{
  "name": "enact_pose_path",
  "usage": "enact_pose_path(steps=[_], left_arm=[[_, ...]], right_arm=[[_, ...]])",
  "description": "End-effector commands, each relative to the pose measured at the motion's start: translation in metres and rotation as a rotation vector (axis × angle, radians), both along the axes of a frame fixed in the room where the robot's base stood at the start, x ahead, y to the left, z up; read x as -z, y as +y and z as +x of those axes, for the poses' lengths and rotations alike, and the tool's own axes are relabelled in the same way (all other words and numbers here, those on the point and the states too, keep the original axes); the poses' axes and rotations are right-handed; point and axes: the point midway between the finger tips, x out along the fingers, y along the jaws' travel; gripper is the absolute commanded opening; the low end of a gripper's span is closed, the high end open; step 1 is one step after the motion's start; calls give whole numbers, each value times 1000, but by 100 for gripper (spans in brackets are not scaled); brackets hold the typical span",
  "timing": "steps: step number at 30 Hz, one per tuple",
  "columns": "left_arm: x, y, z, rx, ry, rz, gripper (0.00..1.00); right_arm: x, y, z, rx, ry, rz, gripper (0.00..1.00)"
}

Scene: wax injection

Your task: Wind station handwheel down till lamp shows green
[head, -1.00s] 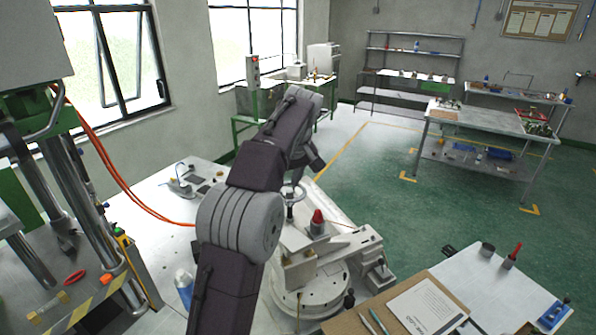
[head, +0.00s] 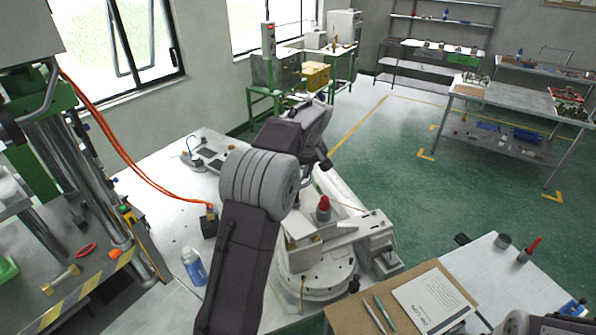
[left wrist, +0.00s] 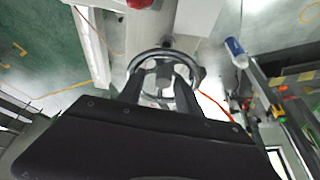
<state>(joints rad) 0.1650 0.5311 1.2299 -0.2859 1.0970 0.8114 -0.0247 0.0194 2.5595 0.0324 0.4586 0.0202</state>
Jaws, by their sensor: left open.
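The handwheel (left wrist: 147,56) shows in the left wrist view as a dark ring with a hub and spokes. My left gripper (left wrist: 159,80) is open, with one finger on each side of the hub, over the ring. I cannot tell whether the fingers touch it. In the head view my left arm hides the handwheel and the fingertips. The white machine with a red-topped knob (head: 323,208) stands just right of my arm. A post-mounted box (head: 268,42) at the back has a red light near its top; no green light shows.
A blue-and-white bottle (head: 194,267) stands left of my arm. A brown board (head: 345,318) with a sheet and pens lies at front right. A press with steel columns and orange hoses (head: 125,158) fills the left.

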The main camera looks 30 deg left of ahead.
Motion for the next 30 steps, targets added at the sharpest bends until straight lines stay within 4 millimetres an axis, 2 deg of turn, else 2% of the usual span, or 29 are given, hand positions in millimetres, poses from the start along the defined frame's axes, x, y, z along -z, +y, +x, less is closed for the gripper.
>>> enact_pose_path(steps=[6,11,23,30], left_arm=[[1,0,1,0,-1,0,45],[0,0,0,0,-1,0,0],[0,0,0,41,-2,0,0],[0,2,0,191,-4,1,0]], right_arm=[[0,0,0,0,0,0,36],[0,0,0,0,0,0,36],[1,0,0,0,0,0,36],[4,0,0,0,0,0,36]])
